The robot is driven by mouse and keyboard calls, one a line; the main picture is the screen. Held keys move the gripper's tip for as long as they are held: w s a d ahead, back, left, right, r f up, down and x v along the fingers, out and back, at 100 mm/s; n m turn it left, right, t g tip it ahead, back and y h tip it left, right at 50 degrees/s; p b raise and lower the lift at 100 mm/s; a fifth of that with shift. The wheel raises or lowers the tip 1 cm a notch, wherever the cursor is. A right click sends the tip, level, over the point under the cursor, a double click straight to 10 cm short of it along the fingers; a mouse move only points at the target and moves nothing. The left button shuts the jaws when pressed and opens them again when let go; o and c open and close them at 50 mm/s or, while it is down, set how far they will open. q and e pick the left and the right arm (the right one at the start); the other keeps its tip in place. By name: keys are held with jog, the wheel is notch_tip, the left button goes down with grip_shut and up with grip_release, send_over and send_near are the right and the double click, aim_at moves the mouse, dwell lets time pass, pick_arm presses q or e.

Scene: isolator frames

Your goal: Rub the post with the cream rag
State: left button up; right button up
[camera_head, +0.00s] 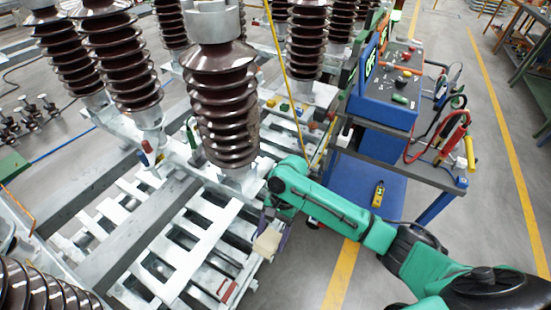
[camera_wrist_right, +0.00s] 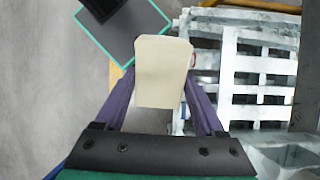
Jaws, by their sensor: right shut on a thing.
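The cream rag (camera_head: 267,243) is a small pale block-like piece in the head view. My right gripper (camera_head: 271,232) is shut on it, low beside the pale slatted frame. In the right wrist view the rag (camera_wrist_right: 163,72) sits between the two purple fingers of the gripper (camera_wrist_right: 163,85). The nearest post (camera_head: 222,105) is a brown ribbed insulator with a grey cap, standing upright on the frame. It is up and left of the gripper, and the rag is apart from it. Several similar posts stand around it, so I cannot tell which one is meant. My left gripper is out of view.
The slatted frame (camera_head: 188,243) spreads below and left of the gripper; it also shows in the right wrist view (camera_wrist_right: 245,80). A blue trolley (camera_head: 385,105) with controls and cables stands to the right. Grey floor (camera_head: 480,200) is open at the far right.

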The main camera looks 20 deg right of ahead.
jog(key=w+d+r+m+t+y+b, duration=0.25)
jog(key=w+r+m+t+y, duration=0.25)
jog(key=r+m+t, duration=0.4)
jog(key=w+d+r+m+t+y+b, duration=0.1)
jog(key=w+d+r+m+t+y, duration=0.35)
jog(key=r+m+t, duration=0.45)
pick_arm(q)
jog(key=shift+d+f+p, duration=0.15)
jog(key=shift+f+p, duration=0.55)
jog(key=shift+p, duration=0.25)
pick_arm(e)
jog(key=w+a+r+g, duration=0.1)
jog(key=w+a, duration=0.3)
jog(key=w, duration=0.1)
jog(key=shift+a+n, duration=0.3)
jog(key=shift+h, duration=0.25)
pick_arm(q)
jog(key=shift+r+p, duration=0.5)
jog(key=shift+p, duration=0.05)
pick_arm(e)
jog(key=shift+x, duration=1)
jog(key=shift+d+f, duration=0.1)
